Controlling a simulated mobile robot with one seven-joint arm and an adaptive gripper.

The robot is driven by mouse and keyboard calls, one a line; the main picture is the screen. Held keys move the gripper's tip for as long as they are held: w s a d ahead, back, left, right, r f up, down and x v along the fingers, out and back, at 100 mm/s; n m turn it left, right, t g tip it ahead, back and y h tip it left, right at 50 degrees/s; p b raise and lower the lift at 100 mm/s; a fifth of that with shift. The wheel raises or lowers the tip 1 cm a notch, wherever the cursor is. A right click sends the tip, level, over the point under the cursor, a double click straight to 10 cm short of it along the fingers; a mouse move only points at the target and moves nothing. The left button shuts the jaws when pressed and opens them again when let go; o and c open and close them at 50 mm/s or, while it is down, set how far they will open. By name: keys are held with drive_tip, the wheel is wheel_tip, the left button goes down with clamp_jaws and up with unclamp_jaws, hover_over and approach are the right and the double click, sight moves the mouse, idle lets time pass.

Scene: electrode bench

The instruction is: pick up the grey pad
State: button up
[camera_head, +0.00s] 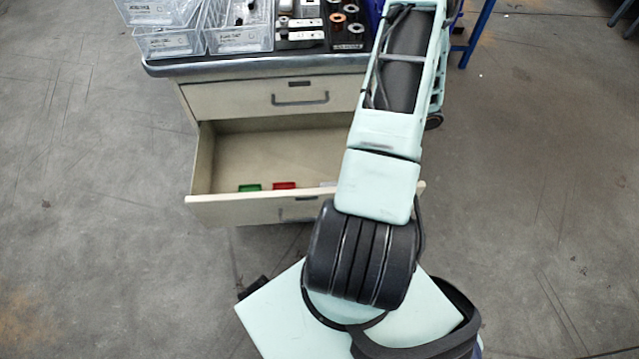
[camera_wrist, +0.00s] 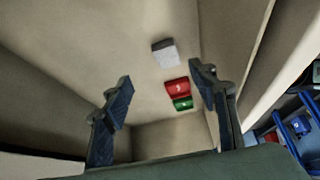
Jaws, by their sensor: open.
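The grey pad (camera_wrist: 165,52) is a small light grey block on the floor of the open drawer (camera_wrist: 120,30) in the wrist view. In the head view only a pale sliver of it (camera_head: 327,184) shows beside my arm. My gripper (camera_wrist: 162,82) is open and empty, its two dark fingers spread wide above the drawer. In the picture the pad lies between and slightly beyond the fingertips, apart from both. My gripper is hidden behind my arm in the head view.
A red block (camera_head: 284,185) and a green block (camera_head: 250,187) lie in a row with the pad near the drawer's front wall. The drawer walls stand close around my gripper. Clear bins (camera_head: 240,30) and small parts stand on the cabinet top.

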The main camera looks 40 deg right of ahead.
sight(331, 185)
drive_tip(key=shift+y, duration=0.3)
drive_tip(key=x, duration=0.2)
drive_tip(key=b+x, duration=0.1)
drive_tip(key=a+x, duration=0.1)
drive_tip(key=x, duration=0.1)
drive_tip(key=shift+s+a+f+b, duration=0.1)
drive_tip(key=shift+s+a+b, duration=0.05)
drive_tip(key=shift+s+b, duration=0.15)
drive_tip(key=x, duration=0.2)
drive_tip(key=b+x, duration=0.2)
drive_tip(key=x, duration=0.1)
drive_tip(key=shift+w+a+f, duration=0.1)
drive_tip(key=shift+w+f, duration=0.15)
drive_tip(key=shift+w, duration=0.1)
drive_tip(key=c, duration=0.9)
